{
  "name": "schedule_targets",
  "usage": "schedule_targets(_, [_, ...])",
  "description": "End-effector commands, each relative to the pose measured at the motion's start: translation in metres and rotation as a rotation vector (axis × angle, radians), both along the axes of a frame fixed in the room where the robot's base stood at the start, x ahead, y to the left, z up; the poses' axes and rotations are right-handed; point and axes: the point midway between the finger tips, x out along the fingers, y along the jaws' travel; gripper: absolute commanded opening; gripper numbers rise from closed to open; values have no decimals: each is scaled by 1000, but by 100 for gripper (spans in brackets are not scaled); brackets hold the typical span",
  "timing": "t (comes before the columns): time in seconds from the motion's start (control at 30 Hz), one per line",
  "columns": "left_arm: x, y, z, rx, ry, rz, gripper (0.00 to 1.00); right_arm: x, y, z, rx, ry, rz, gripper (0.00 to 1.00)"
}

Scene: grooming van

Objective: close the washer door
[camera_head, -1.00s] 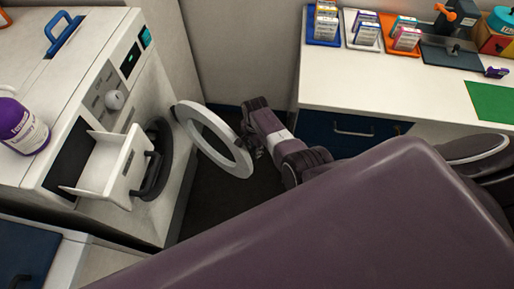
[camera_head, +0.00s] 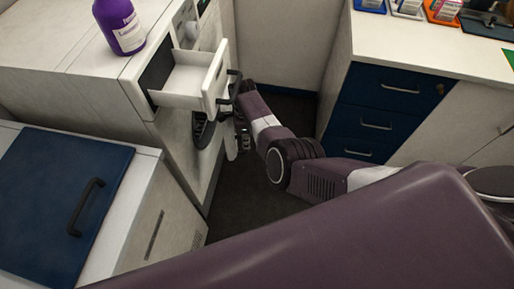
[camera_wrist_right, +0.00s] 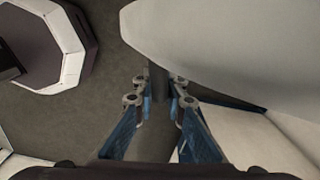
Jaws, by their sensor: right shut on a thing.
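The washer (camera_head: 168,125) stands at the left in the head view, with its detergent drawer (camera_head: 190,80) pulled out above the dark round opening (camera_head: 204,130). The drawer and my right arm hide much of the washer front. My right gripper (camera_head: 242,140) is low, just right of the opening and below the drawer's handle. In the wrist view, the right gripper (camera_wrist_right: 160,88) is shut on a dark part at the edge of a big pale rounded panel, apparently the washer door (camera_wrist_right: 235,45). The door's angle is hard to tell. My left gripper is not in view.
A purple bottle (camera_head: 120,25) stands on the washer top. A cabinet with a blue lid (camera_head: 60,185) is at the lower left. Blue drawers (camera_head: 375,115) under a white counter (camera_head: 430,45) stand to the right. Dark floor (camera_head: 235,185) is clear between them.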

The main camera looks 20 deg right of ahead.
Motion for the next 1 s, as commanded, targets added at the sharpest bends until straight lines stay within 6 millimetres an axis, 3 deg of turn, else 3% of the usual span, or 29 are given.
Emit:
schedule_targets(0.13, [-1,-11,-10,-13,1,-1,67,7,13,-2,4,1,10,0])
schedule_targets(0.63, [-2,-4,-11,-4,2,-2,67,10,17,0,4,0,13,0])
schedule_targets(0.67, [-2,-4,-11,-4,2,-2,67,10,18,0,5,-1,13,14])
schedule_targets(0.8, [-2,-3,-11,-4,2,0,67,10,17,0,4,-1,12,29])
schedule_targets(1.0, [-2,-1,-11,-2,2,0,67,10,17,0,4,-1,12,29])
